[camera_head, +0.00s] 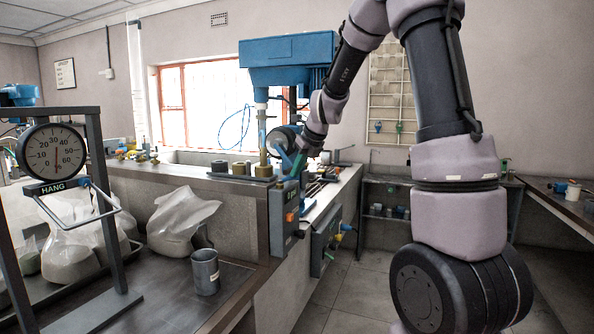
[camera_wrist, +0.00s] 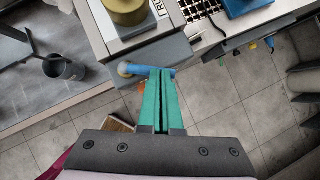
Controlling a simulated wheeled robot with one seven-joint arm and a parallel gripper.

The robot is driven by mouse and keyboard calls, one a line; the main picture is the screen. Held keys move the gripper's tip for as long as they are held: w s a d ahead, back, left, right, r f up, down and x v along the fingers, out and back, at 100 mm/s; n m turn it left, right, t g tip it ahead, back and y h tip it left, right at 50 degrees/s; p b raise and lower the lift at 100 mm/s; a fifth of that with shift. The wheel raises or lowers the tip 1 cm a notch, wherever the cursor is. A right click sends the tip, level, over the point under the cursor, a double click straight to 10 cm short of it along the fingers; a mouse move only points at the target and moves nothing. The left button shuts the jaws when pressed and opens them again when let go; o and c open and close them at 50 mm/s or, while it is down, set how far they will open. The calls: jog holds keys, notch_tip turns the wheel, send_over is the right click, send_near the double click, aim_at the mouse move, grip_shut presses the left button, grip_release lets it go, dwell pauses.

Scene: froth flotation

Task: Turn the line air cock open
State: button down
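The air cock shows in the wrist view as a short blue lever (camera_wrist: 138,70) with a pale rounded end at its left. It lies crosswise at the edge of a grey box. My gripper (camera_wrist: 161,72) has two green fingers pressed nearly together, with only a thin dark line between them. Their tips meet the right part of the lever; whether they touch it I cannot tell. The lever does not lie gripped between them. In the head view my gripper (camera_head: 298,166) is small and partly hidden, above a grey control box (camera_head: 284,218) at the bench end.
The blue flotation machine (camera_head: 288,62) stands on the bench behind my arm. A grey cup (camera_head: 205,271), plastic bags (camera_head: 180,222) and a hanging dial scale (camera_head: 52,152) are at left. Another box (camera_head: 325,240) hangs on the bench side. The tiled floor at right is free.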

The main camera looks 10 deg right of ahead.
jog(key=shift+w+n+y, duration=0.25)
jog(key=shift+n+y, duration=0.05)
jog(key=shift+n, duration=0.2)
jog(key=w+n, duration=0.1)
jog(key=n+g+y, duration=0.1)
jog(key=n, duration=0.1)
jog(key=shift+w+a+n+g+y, duration=0.2)
jog(key=shift+w+n+g+y, duration=0.1)
jog(key=shift+w, duration=0.05)
jog(key=shift+w+a, duration=0.15)
jog(key=shift+w, duration=0.15)
dwell(0.5)
